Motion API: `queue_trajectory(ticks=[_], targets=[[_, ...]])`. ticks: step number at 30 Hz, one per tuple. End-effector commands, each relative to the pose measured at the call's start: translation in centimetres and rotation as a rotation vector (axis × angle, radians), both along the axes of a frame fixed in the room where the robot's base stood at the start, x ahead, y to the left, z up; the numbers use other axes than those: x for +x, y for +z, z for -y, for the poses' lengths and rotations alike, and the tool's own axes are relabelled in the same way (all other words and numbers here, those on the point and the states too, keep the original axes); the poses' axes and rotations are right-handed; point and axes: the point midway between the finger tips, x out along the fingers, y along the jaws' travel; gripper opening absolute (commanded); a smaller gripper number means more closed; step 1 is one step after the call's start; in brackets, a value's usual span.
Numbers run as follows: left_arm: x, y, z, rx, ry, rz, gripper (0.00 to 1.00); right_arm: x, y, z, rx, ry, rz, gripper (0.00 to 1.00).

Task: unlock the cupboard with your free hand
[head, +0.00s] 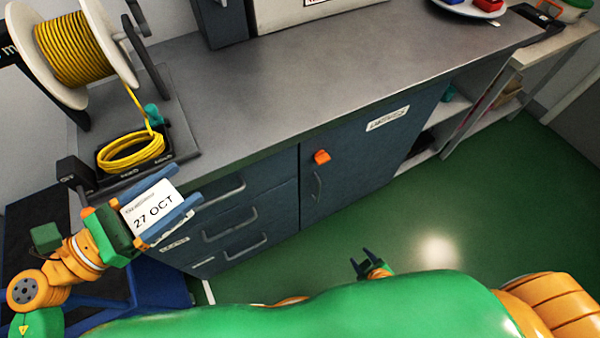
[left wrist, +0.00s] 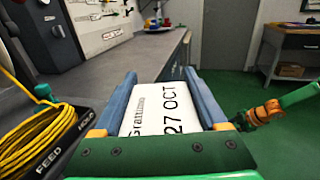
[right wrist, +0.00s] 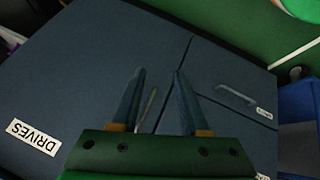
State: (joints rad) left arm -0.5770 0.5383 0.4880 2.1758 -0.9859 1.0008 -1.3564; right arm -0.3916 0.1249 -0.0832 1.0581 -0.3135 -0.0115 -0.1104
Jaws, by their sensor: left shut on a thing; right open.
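The dark blue cupboard door (head: 355,165) under the worktop carries a white label (head: 388,118), an orange latch (head: 321,156) and a bar handle (head: 317,186). In the right wrist view the cupboard door (right wrist: 75,75) shows its DRIVES label (right wrist: 33,137) upside down, and the latch cannot be made out. My right gripper (head: 372,262) is open and empty, low in front of the cupboard and apart from it; its fingers (right wrist: 159,72) frame part of the handle. My left gripper (head: 186,184) is shut on a white card (head: 151,209) reading 27 OCT, also in the left wrist view (left wrist: 165,110).
Drawers (head: 235,215) with bar handles stand left of the cupboard. A yellow cable spool (head: 75,48) and a coil (head: 130,152) sit on the worktop (head: 290,75) near my left gripper. Open shelves (head: 455,110) are at right. The green floor (head: 470,200) is clear.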

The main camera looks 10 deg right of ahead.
Motion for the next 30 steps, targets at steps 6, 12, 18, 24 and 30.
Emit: queue_trajectory(ticks=[6, 12, 18, 24, 30], targets=[[0.0, -5.8, 0.0, 0.000, 0.000, 0.000, 0.21, 6.7, 1.8, 0.7, -0.151, 0.193, 0.309, 0.45], [0.0, -13.0, 0.0, 0.000, 0.000, 0.000, 0.21, 12.0, 8.1, -0.1, -0.466, 0.496, 0.728, 0.45], [0.0, -16.2, 0.0, 0.000, 0.000, 0.000, 0.21, 12.4, 13.8, -2.4, -0.745, 0.723, 0.981, 0.45], [0.0, -15.3, 0.0, 0.000, 0.000, 0.000, 0.21, 14.5, 15.6, -3.6, -0.788, 0.755, 1.017, 0.45], [0.0, -14.6, 0.0, 0.000, 0.000, 0.000, 0.21, 19.8, 15.5, -5.5, -0.785, 0.751, 1.015, 0.45]])
